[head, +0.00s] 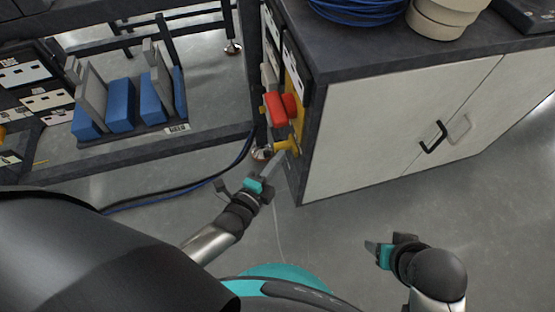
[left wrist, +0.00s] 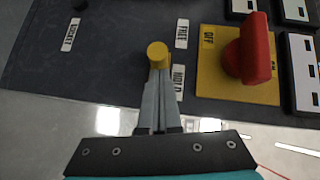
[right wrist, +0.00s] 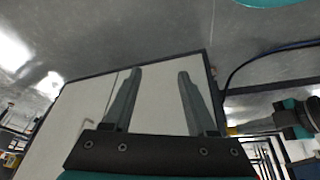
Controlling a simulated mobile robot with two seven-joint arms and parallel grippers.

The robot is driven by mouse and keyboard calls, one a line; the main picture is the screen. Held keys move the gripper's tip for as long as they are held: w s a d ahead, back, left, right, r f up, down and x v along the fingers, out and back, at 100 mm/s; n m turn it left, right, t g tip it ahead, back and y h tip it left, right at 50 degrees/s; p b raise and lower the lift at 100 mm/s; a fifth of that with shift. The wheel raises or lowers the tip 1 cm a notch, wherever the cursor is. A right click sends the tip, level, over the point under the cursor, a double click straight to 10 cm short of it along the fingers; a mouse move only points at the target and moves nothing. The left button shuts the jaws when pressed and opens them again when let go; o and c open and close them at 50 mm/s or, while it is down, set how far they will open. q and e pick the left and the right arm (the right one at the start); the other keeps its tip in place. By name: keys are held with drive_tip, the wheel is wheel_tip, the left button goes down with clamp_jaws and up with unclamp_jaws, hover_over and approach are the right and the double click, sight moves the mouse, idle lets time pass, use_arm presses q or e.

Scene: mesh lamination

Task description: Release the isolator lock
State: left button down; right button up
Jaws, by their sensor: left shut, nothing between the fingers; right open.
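The isolator is a red rotary handle (left wrist: 255,50) on a yellow plate (left wrist: 212,80) with an OFF label; the red handle (head: 275,109) also shows on the cabinet's end in the head view. Beside it, a round yellow lock knob (left wrist: 158,54) sticks out of the dark panel (left wrist: 110,60), near a label reading FREE (left wrist: 182,33). My left gripper (left wrist: 158,76) is shut and empty, its fingertips at the knob's lower edge; whether they touch is unclear. My right gripper (right wrist: 160,74) is open and empty in front of the cabinet.
The cabinet (head: 390,125) has pale doors with handles. A blue cable coil (head: 357,8) and beige rolls (head: 440,18) sit on top. A dark frame with blue blocks (head: 120,103) stands left. Cables cross the floor (head: 320,245), which is clear in front of the cabinet.

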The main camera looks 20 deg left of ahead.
idle(0.3)
use_arm(q)
drive_tip(key=w+a, duration=0.4)
drive_tip(key=w, duration=0.1)
drive_tip(key=shift+w+b, duration=0.3)
use_arm(e)
drive_tip(key=shift+v, duration=0.8)
drive_tip(key=shift+w, duration=0.2)
use_arm(q)
drive_tip(key=shift+r, duration=0.1)
